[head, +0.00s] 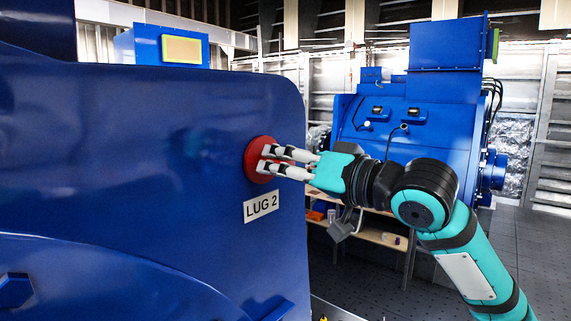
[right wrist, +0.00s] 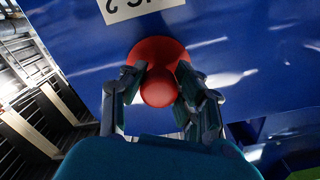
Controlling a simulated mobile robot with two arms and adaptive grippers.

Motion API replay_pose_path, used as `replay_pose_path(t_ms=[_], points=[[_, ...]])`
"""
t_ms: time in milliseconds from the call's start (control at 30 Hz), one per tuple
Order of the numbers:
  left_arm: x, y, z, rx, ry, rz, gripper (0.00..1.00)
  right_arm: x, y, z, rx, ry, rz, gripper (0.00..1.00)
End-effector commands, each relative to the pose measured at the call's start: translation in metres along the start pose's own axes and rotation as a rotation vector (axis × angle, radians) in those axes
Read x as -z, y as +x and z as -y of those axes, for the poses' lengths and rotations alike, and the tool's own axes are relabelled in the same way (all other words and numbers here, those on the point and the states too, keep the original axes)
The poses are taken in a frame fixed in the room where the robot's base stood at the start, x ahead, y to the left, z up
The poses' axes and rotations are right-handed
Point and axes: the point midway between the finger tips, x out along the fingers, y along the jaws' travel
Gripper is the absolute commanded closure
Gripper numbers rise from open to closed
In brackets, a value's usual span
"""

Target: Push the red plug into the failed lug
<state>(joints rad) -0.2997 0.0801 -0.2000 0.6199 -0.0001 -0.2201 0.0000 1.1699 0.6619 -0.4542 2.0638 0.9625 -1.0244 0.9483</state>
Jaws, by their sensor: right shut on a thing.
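The red plug (head: 255,160) is round and sits against the side of the blue motor housing (head: 150,140), just above a white label reading LUG 2 (head: 261,206). My right gripper (head: 268,160) is shut on the plug's knob. In the right wrist view the red plug (right wrist: 158,75) shows as a wide disc with a round knob between the two fingers of my right gripper (right wrist: 160,88). The disc lies at the blue surface; how deep it sits I cannot tell. The hole behind it is hidden. My left gripper is not in view.
A second blue motor (head: 400,140) stands behind my right arm. A wooden shelf (head: 375,235) with small items is below it. Dark floor (head: 540,250) is open at the right.

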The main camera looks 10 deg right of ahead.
Motion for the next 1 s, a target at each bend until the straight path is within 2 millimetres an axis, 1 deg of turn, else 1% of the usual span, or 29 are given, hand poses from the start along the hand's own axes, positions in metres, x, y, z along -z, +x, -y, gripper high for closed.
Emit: replay_pose_path(t_ms=[100, 133, 300, 567, 667, 767, 1000], points=[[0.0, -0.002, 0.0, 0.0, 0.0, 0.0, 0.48, 0.001, 0.003, 0.001, 0.001, 0.0, -0.001, 1.0], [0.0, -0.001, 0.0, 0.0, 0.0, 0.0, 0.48, 0.0, 0.002, 0.0, 0.001, 0.0, -0.001, 0.66], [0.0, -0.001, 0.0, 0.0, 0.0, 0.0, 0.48, 0.0, 0.002, 0.0, 0.0, 0.0, -0.001, 0.44], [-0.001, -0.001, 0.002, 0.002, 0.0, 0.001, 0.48, -0.001, 0.002, -0.001, -0.001, 0.0, 0.001, 0.43], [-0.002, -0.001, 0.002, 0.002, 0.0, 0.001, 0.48, 0.0, -0.003, -0.001, -0.001, 0.0, 0.0, 0.43], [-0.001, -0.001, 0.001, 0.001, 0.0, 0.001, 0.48, 0.0, -0.015, -0.001, -0.003, -0.001, -0.001, 0.43], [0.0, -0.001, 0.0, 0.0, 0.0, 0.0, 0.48, 0.0, -0.067, -0.002, -0.005, -0.002, -0.001, 0.43]])
